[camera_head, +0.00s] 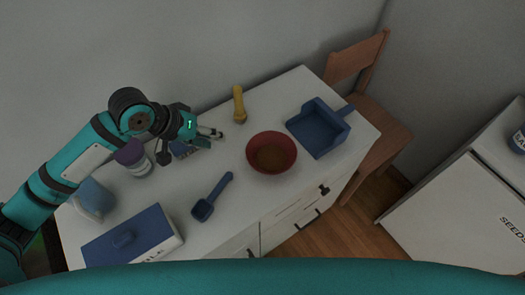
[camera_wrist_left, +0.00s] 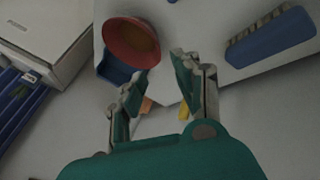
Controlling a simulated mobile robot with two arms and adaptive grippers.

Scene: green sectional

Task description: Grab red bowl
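A red bowl (camera_head: 271,153) with a brownish inside stands on the white cabinet top in the head view, right of my left gripper. It also shows in the left wrist view (camera_wrist_left: 131,42), beyond the fingertips. My left gripper (camera_head: 218,135) comes in from the left above the cabinet, apart from the bowl. In the left wrist view its two fingers (camera_wrist_left: 160,75) are spread with nothing between them. My right gripper is in neither view.
On the white cabinet top (camera_head: 240,205) are a blue dustpan (camera_head: 318,128), a yellow-handled item (camera_head: 239,104), a blue scoop (camera_head: 211,198), a blue-lidded box (camera_head: 131,240) and a purple-lidded jar (camera_head: 133,158). A wooden chair (camera_head: 368,125) stands behind the right end.

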